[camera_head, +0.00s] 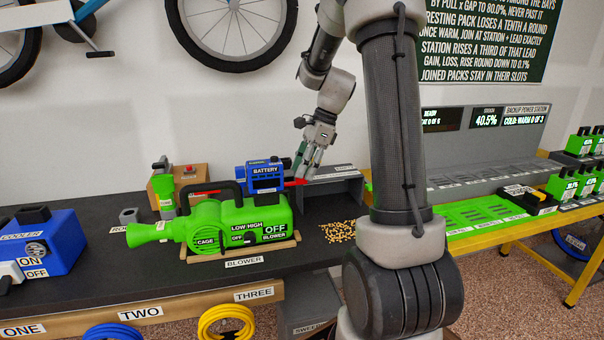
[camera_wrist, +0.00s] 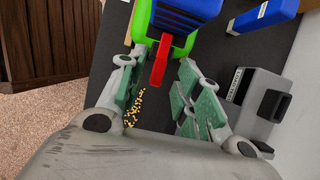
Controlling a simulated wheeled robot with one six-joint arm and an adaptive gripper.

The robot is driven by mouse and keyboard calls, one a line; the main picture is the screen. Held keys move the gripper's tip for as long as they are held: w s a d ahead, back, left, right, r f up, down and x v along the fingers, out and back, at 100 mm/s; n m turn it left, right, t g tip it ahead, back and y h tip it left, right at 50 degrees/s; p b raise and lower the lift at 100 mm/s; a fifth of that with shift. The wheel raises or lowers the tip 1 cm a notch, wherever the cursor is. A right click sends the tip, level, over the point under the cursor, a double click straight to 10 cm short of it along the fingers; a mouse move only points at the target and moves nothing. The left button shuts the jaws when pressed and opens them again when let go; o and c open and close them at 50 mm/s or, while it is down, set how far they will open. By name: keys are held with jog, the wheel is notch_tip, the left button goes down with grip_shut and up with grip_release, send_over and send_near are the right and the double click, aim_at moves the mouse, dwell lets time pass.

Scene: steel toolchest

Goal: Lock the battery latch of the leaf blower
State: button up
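The green leaf blower (camera_head: 238,222) sits on the black bench with its nozzle to the left. Its switch label reads OFF. A blue battery (camera_head: 265,176) is on top of its rear, and the battery also shows in the wrist view (camera_wrist: 188,14). A red latch (camera_head: 296,183) sticks out to the right beside the battery. In the wrist view the red latch (camera_wrist: 158,66) points toward my gripper (camera_wrist: 160,70). My gripper (camera_head: 305,165) is open. The latch shows between its green-padded fingers, with gaps on both sides. Whether a finger touches it, I cannot tell.
Yellow pellets (camera_head: 339,231) lie on the bench right of the blower. A grey open-sided stand (camera_head: 335,172) is behind my gripper. A blue cooler (camera_head: 45,243) stands at the left. A grey charging station (camera_head: 480,155) is at the right.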

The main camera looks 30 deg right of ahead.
jog(key=v, duration=1)
